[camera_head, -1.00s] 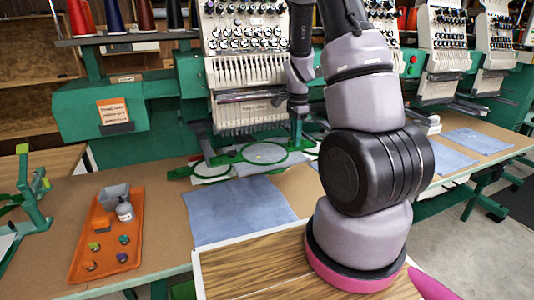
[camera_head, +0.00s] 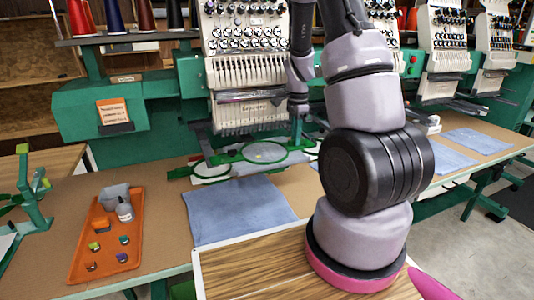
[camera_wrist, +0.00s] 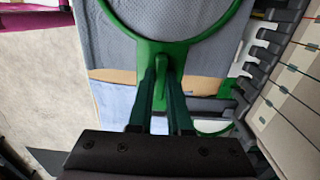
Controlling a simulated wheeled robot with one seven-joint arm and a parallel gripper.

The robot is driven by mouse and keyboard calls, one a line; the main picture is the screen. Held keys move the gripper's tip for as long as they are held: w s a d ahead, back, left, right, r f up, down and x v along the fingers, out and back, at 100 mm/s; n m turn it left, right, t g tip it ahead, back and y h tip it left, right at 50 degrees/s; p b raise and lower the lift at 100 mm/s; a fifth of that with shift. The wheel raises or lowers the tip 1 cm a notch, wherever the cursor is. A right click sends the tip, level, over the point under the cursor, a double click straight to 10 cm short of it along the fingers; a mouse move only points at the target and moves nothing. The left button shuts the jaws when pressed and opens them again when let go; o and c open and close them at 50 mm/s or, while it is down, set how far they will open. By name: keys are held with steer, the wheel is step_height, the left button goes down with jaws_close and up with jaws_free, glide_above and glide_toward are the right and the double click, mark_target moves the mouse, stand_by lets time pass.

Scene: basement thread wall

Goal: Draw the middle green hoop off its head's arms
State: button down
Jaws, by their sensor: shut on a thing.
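The middle green hoop (camera_head: 264,152) is a flat ring with grey-blue cloth stretched in it, in front of the nearest white embroidery head (camera_head: 245,75). In the wrist view the hoop (camera_wrist: 163,45) fills the top, with its tab towards me. My gripper (camera_wrist: 161,75) is shut on this tab, its dark green fingers on either side. The head view does not show the grip clearly. I cannot tell whether the hoop is still on the head's arms.
Another green hoop (camera_head: 211,171) lies to the left. A blue cloth (camera_head: 238,210) lies flat on the table in front. An orange tray (camera_head: 83,262) with a bottle and small cubes stands at the left. More heads (camera_head: 443,60) stand to the right.

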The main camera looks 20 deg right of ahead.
steer(key=shift+r, duration=0.5)
steer(key=shift+s+d, duration=0.15)
steer(key=shift+s, duration=3.35)
